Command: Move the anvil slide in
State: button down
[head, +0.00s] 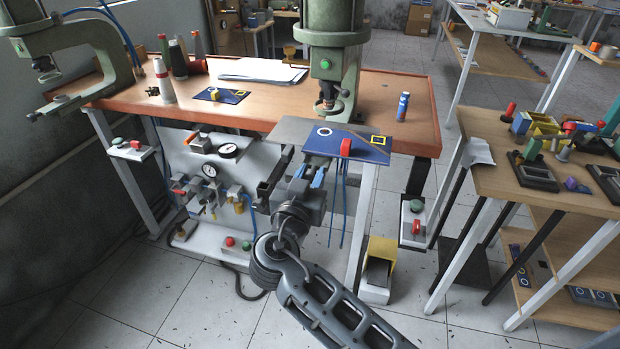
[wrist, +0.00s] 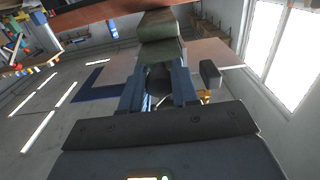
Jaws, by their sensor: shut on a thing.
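The green press (head: 334,60) stands on the orange-edged bench, its ram above a dark round anvil (head: 330,106). In front is a grey plate (head: 288,129), apparently part of the anvil slide, jutting past the bench edge. My gripper (head: 308,174) is below and in front of this plate. In the wrist view its two blue fingers (wrist: 158,92) are closed around a dark part (wrist: 158,78), apparently the slide's handle; the fingers hide most of it. The press (wrist: 160,38) rises beyond the fingertips.
A blue board (head: 362,154) with a red piece (head: 346,147) lies right of my gripper. A second green press (head: 70,45) is at left. Gauges and valves (head: 210,171) fill the panel below. A parts table (head: 545,178) is at right.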

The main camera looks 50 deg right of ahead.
aim_at(317, 163)
jog(key=b+x, duration=0.2)
jog(key=x, duration=0.1)
jog(key=shift+w+d+f, duration=0.15)
jog(key=shift+d, duration=0.25)
jog(key=c, duration=1.1)
grip_release()
jog(key=shift+d, duration=0.1)
jog(key=shift+o, duration=1.3)
jog(key=shift+d, duration=0.1)
jog(key=b+v, duration=0.1)
jog(key=v, duration=0.7)
jog(key=shift+w+a+b, duration=0.15)
jog(key=shift+a+b, duration=0.05)
jog(key=shift+b, duration=0.15)
